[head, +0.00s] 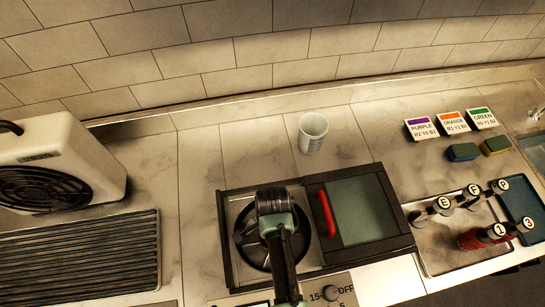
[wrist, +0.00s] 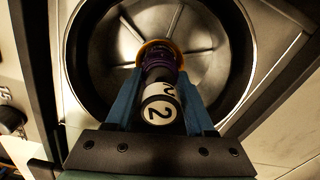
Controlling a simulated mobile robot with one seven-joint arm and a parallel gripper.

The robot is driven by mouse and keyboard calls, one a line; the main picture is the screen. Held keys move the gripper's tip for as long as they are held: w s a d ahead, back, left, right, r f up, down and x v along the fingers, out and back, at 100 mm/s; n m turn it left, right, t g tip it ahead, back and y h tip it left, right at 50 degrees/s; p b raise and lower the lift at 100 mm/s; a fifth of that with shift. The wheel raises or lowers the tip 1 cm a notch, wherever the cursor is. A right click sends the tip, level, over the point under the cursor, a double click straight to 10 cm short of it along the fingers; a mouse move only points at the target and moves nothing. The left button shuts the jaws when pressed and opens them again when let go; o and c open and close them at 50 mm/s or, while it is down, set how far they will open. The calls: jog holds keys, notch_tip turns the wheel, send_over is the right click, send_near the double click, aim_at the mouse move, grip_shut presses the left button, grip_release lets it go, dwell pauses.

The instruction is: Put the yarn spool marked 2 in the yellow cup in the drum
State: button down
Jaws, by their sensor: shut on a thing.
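The yarn spool marked 2 (wrist: 162,105) has a white band with a black 2 and purple yarn towards its far end. My gripper (wrist: 158,80) is shut on it, with a blue finger on each side. In the wrist view the spool points into the drum (wrist: 228,62), a dark round basin with a ribbed floor. A yellow-orange ring (wrist: 157,45), seemingly the cup's rim, shows around the spool's far end; I cannot tell how deep the spool is in it. In the head view my arm covers part of the drum (head: 243,240) and hides the spool and cup.
A sliding lid with a red handle (head: 326,213) sits right of the drum. A clear white cup (head: 313,132) stands behind. At right are a tray (head: 440,262) with several labelled spools, two sponges (head: 462,152) and colour cards (head: 421,128). A fan unit (head: 60,165) stands left.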

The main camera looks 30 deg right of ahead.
jog(key=shift+c, duration=0.9)
grip_release()
jog(key=shift+o, duration=0.2)
jog(key=shift+o, duration=0.7)
jog(key=shift+r+p, duration=3.5)
jog(key=shift+p, duration=0.15)
